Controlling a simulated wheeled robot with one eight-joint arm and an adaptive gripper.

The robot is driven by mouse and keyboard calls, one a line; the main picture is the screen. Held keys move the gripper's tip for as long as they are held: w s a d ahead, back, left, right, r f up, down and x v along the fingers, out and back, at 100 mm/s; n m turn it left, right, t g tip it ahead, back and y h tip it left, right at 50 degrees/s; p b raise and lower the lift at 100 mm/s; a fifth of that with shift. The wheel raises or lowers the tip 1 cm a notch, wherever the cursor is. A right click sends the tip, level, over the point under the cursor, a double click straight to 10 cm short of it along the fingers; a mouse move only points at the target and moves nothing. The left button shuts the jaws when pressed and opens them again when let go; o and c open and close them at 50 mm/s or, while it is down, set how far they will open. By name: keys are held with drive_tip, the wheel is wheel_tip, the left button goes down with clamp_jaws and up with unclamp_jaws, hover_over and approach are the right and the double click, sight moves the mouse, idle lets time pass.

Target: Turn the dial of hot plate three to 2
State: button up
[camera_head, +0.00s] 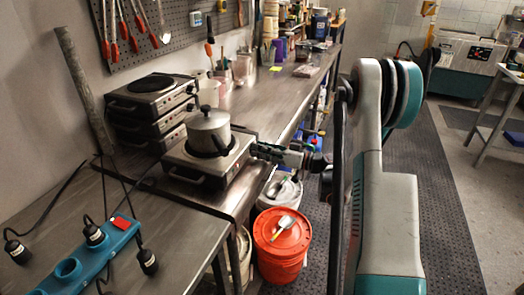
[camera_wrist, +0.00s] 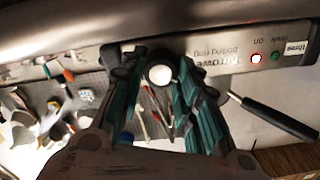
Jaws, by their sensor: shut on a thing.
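Hot plate three (camera_head: 231,166) stands on the steel bench with a lidded metal pot (camera_head: 208,129) on it. Its front panel (camera_wrist: 225,57) appears upside down in the wrist view, with a label reading "three" (camera_wrist: 297,47) and a lit red light (camera_wrist: 256,58) beside the word "On". The dial (camera_wrist: 160,75) shows as a pale round face between my fingers. My gripper (camera_head: 257,150) is at the hot plate's right side in the head view. My gripper (camera_wrist: 160,78) is shut on the dial. The dial's scale and pointer cannot be read.
A stack of other hot plates (camera_head: 147,106) stands behind left. A blue power strip (camera_head: 92,257) lies on the near bench. An orange bucket (camera_head: 283,252) with a scoop on its lid stands on the floor below my gripper. A black handle (camera_wrist: 272,118) shows beside my fingers.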

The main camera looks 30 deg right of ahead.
drive_tip(key=m, duration=0.3)
drive_tip(key=shift+m, duration=0.3)
drive_tip(key=shift+f+m, duration=0.1)
drive_tip(key=shift+m, duration=1.8)
drive_tip(key=o, duration=1.1)
drive_tip(key=shift+c, duration=0.2)
